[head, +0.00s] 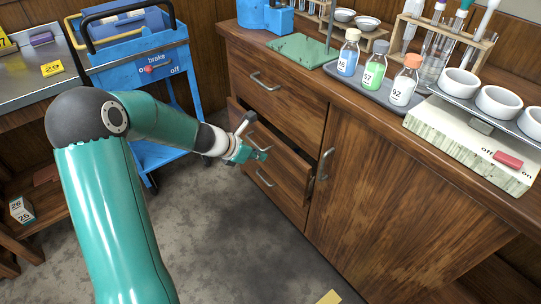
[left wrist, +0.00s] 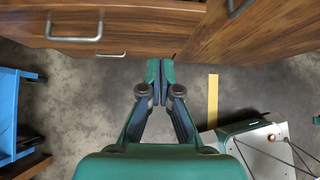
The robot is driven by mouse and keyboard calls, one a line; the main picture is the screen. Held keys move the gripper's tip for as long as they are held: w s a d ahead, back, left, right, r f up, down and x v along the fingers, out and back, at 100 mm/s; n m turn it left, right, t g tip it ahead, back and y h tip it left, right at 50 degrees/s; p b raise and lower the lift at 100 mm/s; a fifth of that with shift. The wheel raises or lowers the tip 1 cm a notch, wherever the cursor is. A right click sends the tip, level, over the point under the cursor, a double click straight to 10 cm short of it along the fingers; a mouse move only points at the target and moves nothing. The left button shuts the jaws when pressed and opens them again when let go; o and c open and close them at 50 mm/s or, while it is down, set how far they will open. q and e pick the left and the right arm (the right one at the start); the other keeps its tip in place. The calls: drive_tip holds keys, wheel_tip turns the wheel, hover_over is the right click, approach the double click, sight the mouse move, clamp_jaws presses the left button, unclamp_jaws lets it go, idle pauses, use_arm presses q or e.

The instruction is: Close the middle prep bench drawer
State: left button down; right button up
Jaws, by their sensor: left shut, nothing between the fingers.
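The prep bench (head: 395,190) is a wooden cabinet at the centre and right of the head view. Its middle drawer (head: 290,170) stands partly pulled out, with a dark gap above its front. My left gripper (head: 263,156) is in front of this drawer and hides part of its front. Its fingers are shut together and empty; they also show in the left wrist view (left wrist: 160,80), close to the wooden fronts. I cannot tell whether they touch the drawer. My right gripper is in neither view.
The top drawer (head: 285,95) looks shut. A cupboard door handle (head: 325,163) sticks out right of the drawers. A blue cart (head: 150,70) stands left of the bench. Bottles on a tray (head: 372,90) stand on top. The grey floor below is mostly clear.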

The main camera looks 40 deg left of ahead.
use_arm(q)
drive_tip(key=d+r+n+t+h, duration=0.2)
drive_tip(key=d+r+n+h, duration=0.15)
drive_tip(key=d, duration=0.35)
drive_tip(key=n+t+y+b, duration=0.2)
drive_tip(key=n+t+b, duration=0.5)
drive_tip(key=n+b, duration=0.5)
approach(290, 155)
drive_tip(key=w, duration=0.2)
drive_tip(key=w+n+b, duration=0.1)
drive_tip(key=w, duration=0.1)
drive_tip(key=w+d+n, duration=0.1)
drive_tip(key=w, duration=0.1)
drive_tip(key=shift+d+h+b, duration=0.1)
drive_tip(key=shift+h+b, duration=0.15)
drive_tip(key=shift+b, duration=0.1)
drive_tip(key=shift+w+d, duration=0.15)
drive_tip(key=shift+w, duration=0.45)
